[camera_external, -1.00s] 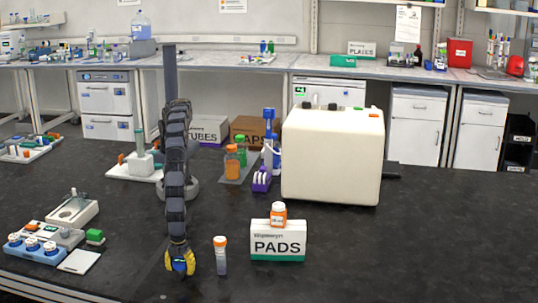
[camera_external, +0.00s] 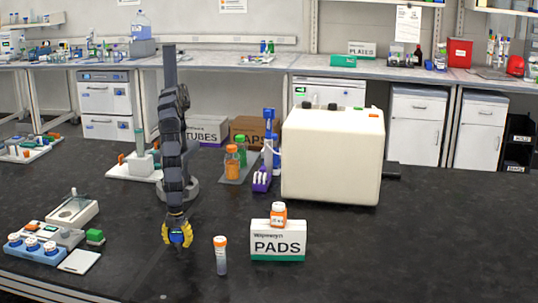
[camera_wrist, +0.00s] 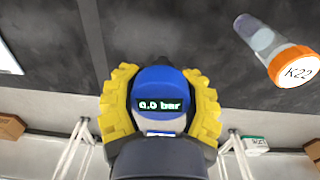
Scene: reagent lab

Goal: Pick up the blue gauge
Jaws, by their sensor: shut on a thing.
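The blue gauge (camera_wrist: 158,82) has a rounded blue body and a dark display reading "0.0 bar". It sits between the yellow fingers of my gripper (camera_wrist: 160,103) in the wrist view, with a finger against each side. In the external view my gripper (camera_external: 178,235) is shut on the gauge (camera_external: 176,238), pointing down over the front of the dark bench. The gauge is partly hidden there by the fingers. It appears to be held above the bench top.
An orange-capped tube (camera_external: 220,257) stands just right of my gripper; it also shows in the wrist view (camera_wrist: 272,50). A white card (camera_external: 79,262) and a blue rack (camera_external: 33,254) lie left.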

